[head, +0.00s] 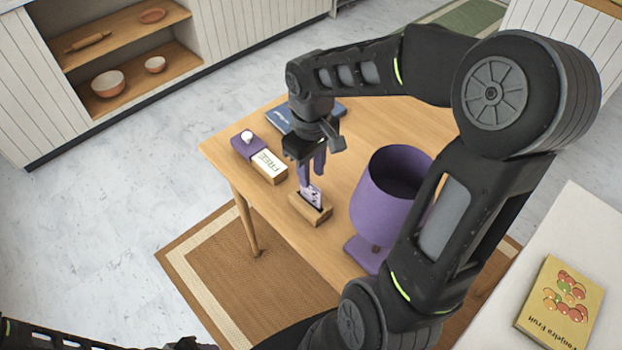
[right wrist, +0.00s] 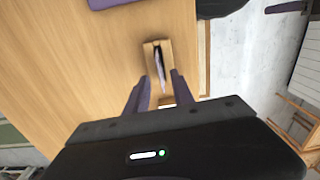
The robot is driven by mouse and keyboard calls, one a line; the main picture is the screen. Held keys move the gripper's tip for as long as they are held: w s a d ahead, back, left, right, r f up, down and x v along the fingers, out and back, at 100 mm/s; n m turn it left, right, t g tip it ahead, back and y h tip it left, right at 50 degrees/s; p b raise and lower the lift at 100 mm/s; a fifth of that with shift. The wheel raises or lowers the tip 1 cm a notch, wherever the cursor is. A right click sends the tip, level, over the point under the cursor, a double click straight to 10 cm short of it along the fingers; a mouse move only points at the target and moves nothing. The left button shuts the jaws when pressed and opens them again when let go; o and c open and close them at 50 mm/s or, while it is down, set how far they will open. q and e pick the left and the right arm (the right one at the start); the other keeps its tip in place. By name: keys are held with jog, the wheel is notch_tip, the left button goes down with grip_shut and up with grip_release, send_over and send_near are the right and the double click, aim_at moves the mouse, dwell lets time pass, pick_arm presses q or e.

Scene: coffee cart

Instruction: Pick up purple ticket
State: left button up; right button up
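The purple ticket (head: 313,195) stands upright in the slot of a small wooden holder (head: 318,218) on the wooden table. In the right wrist view the ticket (right wrist: 161,76) shows nearly edge-on in the holder (right wrist: 150,50). My right gripper (head: 311,182) points down just above the holder. Its purple fingers are apart, one on each side of the ticket, and in the right wrist view (right wrist: 160,80) gaps show between them and the ticket. My left arm shows only at the lower left edge of the head view; its gripper's fingers cannot be made out.
A purple lamp (head: 385,195) stands close right of the holder. A wooden block marked FREE (head: 268,165) with a purple part lies to the left. A blue book (head: 283,120) lies behind my gripper. A yellow fruit book (head: 562,305) lies on a white counter (head: 590,225).

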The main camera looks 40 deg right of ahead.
aim_at(310, 191)
jog(key=shift+r, duration=0.1)
jog(key=shift+w+d+f, duration=0.1)
jog(key=shift+f, duration=0.6)
jog(key=shift+w+d+f, duration=0.1)
jog(key=shift+f, duration=0.6)
jog(key=shift+a+f, duration=0.1)
notch_tip(310, 191, down, 5)
jog(key=shift+a, duration=0.1)
jog(key=shift+c, duration=0.4)
grip_shut()
